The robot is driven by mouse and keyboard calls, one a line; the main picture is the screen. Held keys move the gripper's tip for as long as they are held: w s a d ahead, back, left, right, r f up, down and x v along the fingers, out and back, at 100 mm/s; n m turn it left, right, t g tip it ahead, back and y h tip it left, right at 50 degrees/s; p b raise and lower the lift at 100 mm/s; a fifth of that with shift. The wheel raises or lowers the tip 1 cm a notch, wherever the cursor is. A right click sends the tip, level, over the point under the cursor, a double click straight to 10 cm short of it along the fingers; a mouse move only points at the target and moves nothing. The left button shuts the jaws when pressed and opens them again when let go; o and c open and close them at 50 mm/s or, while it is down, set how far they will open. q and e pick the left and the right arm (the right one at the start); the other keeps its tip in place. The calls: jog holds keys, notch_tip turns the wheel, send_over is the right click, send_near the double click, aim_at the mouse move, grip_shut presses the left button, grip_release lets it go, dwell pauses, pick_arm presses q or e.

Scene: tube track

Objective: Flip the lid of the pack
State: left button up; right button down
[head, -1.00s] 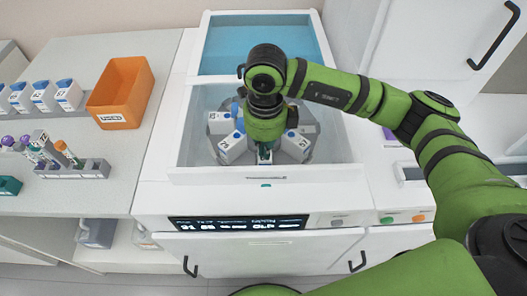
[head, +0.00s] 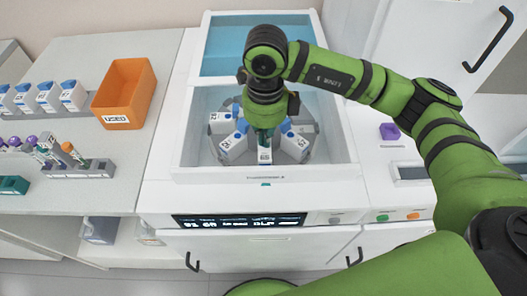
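Several white packs with blue lids stand in a grey carousel (head: 292,152) inside the open white analyzer bay. One pack (head: 264,156) sits at the front of the carousel, and others are at its left (head: 233,145) and right (head: 297,140). My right gripper (head: 264,134) points down just above and behind the front pack. The gripper body hides the top of that pack, so its lid and any contact do not show clearly. The fingertips are too small and covered to tell their opening. My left gripper is not in view.
The bay's white front wall (head: 265,174) and side walls surround the carousel. On the left counter stand an orange bin (head: 125,93), a row of packs (head: 47,96) and a tube rack (head: 80,168).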

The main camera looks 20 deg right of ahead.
jog(key=shift+w+d+b, duration=0.2)
jog(key=shift+w+b, duration=0.25)
jog(key=shift+w, duration=0.3)
jog(key=shift+w+d+b, duration=0.25)
jog(key=shift+w+b, duration=0.15)
jog(key=shift+w, duration=0.4)
jog(key=shift+w+d+b, duration=0.2)
jog(key=shift+w+b, duration=0.25)
jog(key=shift+w, duration=0.3)
jog(key=shift+w+d+b, duration=0.2)
jog(key=shift+w+b, duration=0.05)
jog(key=shift+w, duration=0.5)
jog(key=shift+w+d+b, duration=0.25)
jog(key=shift+w, duration=0.45)
jog(key=shift+w+d+b, duration=0.2)
jog(key=shift+w+b, duration=0.05)
jog(key=shift+w, duration=0.5)
jog(key=shift+f, duration=0.15)
jog(key=shift+f+b, duration=1.55)
jog(key=shift+f, duration=0.25)
jog(key=shift+s, duration=0.1)
